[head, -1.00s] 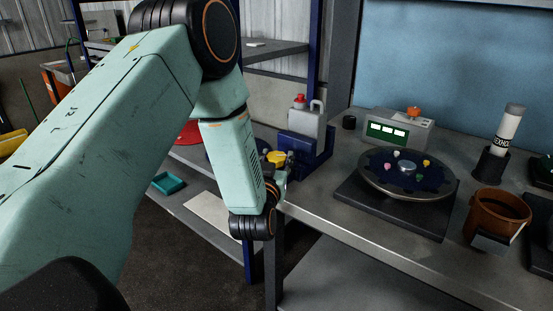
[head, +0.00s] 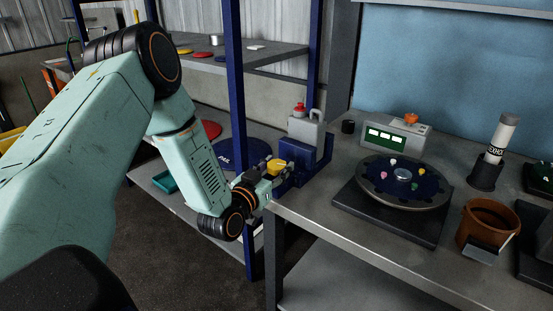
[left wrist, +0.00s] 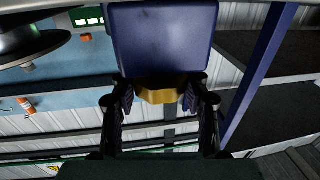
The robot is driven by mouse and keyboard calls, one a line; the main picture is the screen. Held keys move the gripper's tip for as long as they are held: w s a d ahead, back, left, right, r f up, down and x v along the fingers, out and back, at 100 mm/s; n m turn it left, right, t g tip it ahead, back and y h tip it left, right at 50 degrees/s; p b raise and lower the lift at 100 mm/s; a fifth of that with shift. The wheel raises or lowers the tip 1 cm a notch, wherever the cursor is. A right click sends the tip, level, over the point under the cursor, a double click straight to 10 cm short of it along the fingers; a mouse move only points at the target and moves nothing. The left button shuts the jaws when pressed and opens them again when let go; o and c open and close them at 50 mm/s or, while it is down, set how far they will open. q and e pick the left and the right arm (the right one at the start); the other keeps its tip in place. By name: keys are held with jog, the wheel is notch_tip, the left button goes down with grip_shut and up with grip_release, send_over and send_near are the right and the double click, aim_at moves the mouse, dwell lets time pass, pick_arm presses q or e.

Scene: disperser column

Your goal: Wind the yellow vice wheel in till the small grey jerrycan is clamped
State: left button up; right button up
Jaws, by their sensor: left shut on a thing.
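The small grey jerrycan (head: 305,131) with a red cap stands upright in the blue vice (head: 298,152) at the bench's left end. The vice's front block hides its lower part, so I cannot tell whether the jaws touch it. The yellow vice wheel (head: 277,166) is on the vice's near left side. My left gripper (head: 273,171) is shut on the wheel. In the left wrist view, the wheel (left wrist: 160,92) sits between the two fingers (left wrist: 160,100), against the blue vice block (left wrist: 163,38). My right gripper is not in view.
On the bench (head: 330,228), right of the vice, are a round dark rotor (head: 404,200), a grey box with a green display (head: 393,139) and a brown pot (head: 482,222). A blue shelf post (head: 236,90) stands close behind my left arm.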

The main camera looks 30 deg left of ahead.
pick_arm(q)
jog(key=m+h+p, duration=0.1)
jog(key=h, duration=0.1)
jog(key=m+h+p, duration=0.1)
jog(key=shift+a+r+h, duration=0.15)
jog(key=shift+r+h, duration=0.05)
jog(key=shift+h, duration=0.2)
jog(key=shift+m+g+h+p, duration=0.3)
jog(key=shift+m+h+p, duration=0.1)
jog(key=shift+m+h, duration=0.6)
jog(key=m+g+h, duration=0.1)
jog(key=m+h, duration=0.1)
jog(key=h, duration=0.1)
jog(key=shift+f, duration=0.15)
jog(key=shift+m+g+h, duration=0.7)
jog(key=shift+h, duration=0.4)
jog(key=shift+w, duration=0.1)
jog(key=o, duration=1.2)
jog(key=shift+c, duration=0.2)
